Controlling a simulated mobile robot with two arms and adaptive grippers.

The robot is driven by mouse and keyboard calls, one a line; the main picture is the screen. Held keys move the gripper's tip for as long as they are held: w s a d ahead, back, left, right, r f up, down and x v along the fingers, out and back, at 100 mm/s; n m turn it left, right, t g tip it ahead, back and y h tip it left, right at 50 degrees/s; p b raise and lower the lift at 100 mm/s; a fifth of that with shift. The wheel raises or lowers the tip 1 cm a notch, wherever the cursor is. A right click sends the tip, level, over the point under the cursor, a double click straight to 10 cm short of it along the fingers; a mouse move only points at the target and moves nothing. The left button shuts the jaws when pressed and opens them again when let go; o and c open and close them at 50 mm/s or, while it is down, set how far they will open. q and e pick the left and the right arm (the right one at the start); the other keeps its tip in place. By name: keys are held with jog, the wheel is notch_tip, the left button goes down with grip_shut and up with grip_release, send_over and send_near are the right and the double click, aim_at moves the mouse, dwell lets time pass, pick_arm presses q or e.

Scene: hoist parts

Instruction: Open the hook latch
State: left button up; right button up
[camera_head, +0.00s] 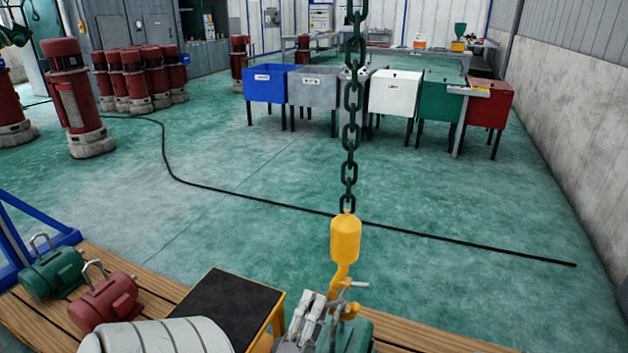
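A yellow hoist hook (344,240) hangs upright from a dark chain (351,130), right of the picture's middle. Its curved lower part is just above a green motor (352,337), and grey metal pieces show around it. I cannot make out clearly which of these is the latch or whether it is open. My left gripper (313,300) is just left of and below the hook, with its pale fingers close together. I cannot tell whether they touch the hook or hold anything. My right gripper is not in view.
A wooden slatted bench (420,335) holds another green motor (52,272) and a red motor (103,299) at left. A black-topped yellow stand (232,306) is beside my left arm. A black cable (260,204) crosses the open floor. Coloured bins (396,92) stand farther back.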

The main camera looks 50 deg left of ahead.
pick_arm(q)
jog(key=o, duration=0.4)
jog(key=shift+a+f, duration=0.1)
jog(key=shift+f, duration=0.15)
jog(key=shift+o, duration=0.2)
jog(key=shift+r, duration=0.15)
jog(key=v, duration=1.2)
